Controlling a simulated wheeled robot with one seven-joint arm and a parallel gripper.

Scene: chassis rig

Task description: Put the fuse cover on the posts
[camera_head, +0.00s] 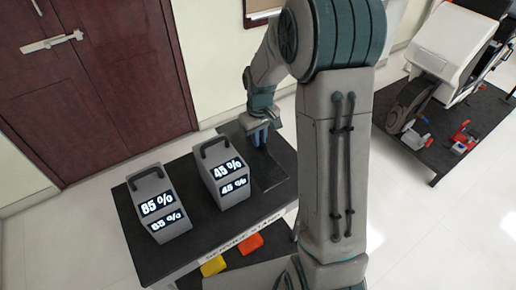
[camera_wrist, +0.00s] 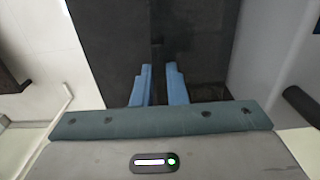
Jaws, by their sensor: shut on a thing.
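My gripper (camera_head: 259,136) is at the back right of the dark table, with its blue fingers pointing down. In the wrist view its two fingers (camera_wrist: 160,88) are a small gap apart, shut on a dark, flat panel, which I take to be the fuse cover (camera_wrist: 115,40). The panel also shows below the gripper in the head view (camera_head: 266,172). Its gripped part is hard to make out, dark against dark. I cannot tell whether the panel touches the table. I cannot pick out the posts in either view.
Two grey boxes with handles and percent displays, "65 %" (camera_head: 158,203) and "45 %" (camera_head: 222,174), stand on the dark table (camera_head: 128,225).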

